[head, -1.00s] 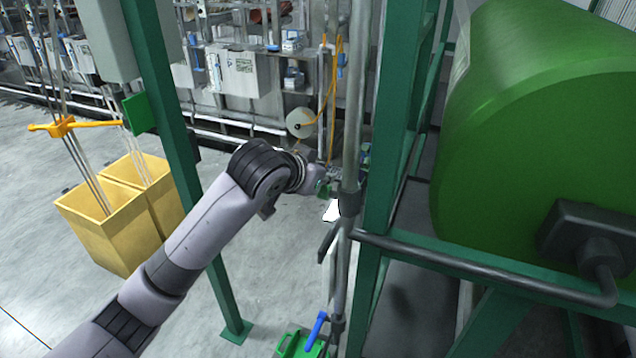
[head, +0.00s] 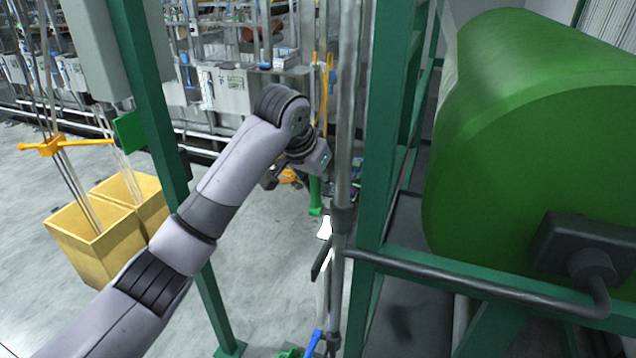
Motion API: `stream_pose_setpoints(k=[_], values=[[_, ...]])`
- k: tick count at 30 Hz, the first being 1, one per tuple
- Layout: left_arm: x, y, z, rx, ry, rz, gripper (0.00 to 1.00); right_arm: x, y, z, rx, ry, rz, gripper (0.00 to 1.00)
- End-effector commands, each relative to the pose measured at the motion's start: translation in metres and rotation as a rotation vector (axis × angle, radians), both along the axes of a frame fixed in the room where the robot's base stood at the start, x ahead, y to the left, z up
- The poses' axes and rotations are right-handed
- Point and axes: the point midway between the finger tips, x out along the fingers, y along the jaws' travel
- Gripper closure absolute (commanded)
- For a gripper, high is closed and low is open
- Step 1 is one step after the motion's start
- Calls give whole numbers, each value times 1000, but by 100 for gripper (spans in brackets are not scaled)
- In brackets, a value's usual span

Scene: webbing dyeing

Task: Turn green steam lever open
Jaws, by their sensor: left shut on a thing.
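My left arm reaches in from the lower left, and its gripper (head: 312,174) is at the grey vertical pipe. The green lever (head: 315,197) shows as a narrow green piece pointing down just below the gripper. The gripper is shut on it; the fingertips are small and partly hidden, so the exact contact is hard to see. The grey pipe (head: 341,180) stands just right of the lever. My right gripper is not in view.
A blue lever (head: 313,343) is low on the pipework. A green post (head: 165,130) stands behind my arm, with yellow bins (head: 95,255) to the left. A green frame (head: 385,150) and large green drum (head: 530,170) close off the right.

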Motion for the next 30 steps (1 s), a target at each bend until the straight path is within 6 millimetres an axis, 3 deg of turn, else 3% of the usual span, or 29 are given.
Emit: stream_pose_setpoints(k=[8,9,18,30], values=[[-1,-2,-1,-5,2,-2,100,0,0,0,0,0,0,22],[0,-2,-1,-5,2,-2,81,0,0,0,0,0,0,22],[0,-1,-1,-2,0,-1,62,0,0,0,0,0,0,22],[-1,-1,0,-2,0,-2,62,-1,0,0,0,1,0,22]])
